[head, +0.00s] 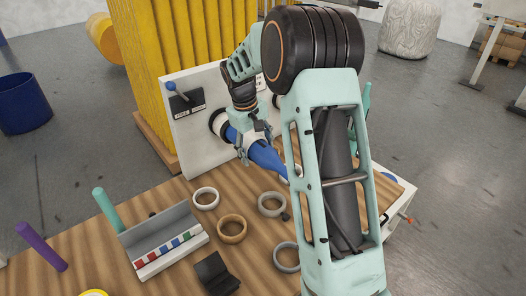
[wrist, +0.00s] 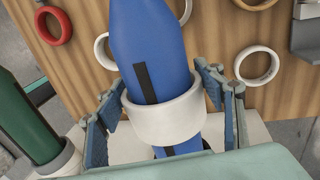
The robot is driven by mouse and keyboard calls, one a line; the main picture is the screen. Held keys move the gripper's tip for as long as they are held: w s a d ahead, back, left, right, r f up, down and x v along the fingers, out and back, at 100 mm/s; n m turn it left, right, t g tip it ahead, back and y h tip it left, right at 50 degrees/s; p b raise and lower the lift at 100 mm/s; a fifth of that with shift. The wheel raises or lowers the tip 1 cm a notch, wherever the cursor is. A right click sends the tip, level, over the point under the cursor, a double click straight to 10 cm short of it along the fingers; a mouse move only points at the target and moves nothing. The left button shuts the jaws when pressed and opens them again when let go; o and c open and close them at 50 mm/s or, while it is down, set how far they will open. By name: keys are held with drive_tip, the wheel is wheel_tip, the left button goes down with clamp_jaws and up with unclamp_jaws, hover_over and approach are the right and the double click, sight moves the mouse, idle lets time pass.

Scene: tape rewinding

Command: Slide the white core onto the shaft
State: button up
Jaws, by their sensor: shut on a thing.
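The white core (wrist: 165,122) is a short, wide ring. In the wrist view it encircles the blue shaft (wrist: 150,50), which shows both above and below it, with a black stripe along its side. My gripper (wrist: 172,105) is shut on the core, one finger on each side. In the head view my gripper (head: 250,143) is at the blue shaft (head: 266,158), close to the white upright panel (head: 190,145). The shaft points out from the panel and tapers toward its free end. The core's far side is hidden by the shaft.
A green shaft (wrist: 25,125) with a white collar stands beside the blue one. Several loose rings, including a tan ring (head: 232,230), lie on the wooden table (head: 80,250). A grey tray (head: 160,235) and a purple peg (head: 42,247) are at front left.

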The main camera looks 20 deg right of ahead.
drive_tip(key=shift+w+a+p, duration=0.4)
drive_tip(key=shift+w+p, duration=0.15)
drive_tip(key=shift+w, duration=0.45)
drive_tip(key=shift+w+a+p, duration=0.45)
drive_tip(key=shift+w+p, duration=0.1)
drive_tip(key=shift+w, duration=0.5)
drive_tip(key=shift+w+a+p, duration=0.4)
drive_tip(key=shift+w+p, duration=0.15)
drive_tip(key=shift+w, duration=0.45)
drive_tip(key=shift+w, duration=0.1)
drive_tip(key=shift+w+a+p, duration=0.2)
drive_tip(key=shift+w+p, duration=0.2)
drive_tip(key=shift+f, duration=0.1)
drive_tip(key=o, duration=1.3)
drive_tip(key=shift+c, duration=0.2)
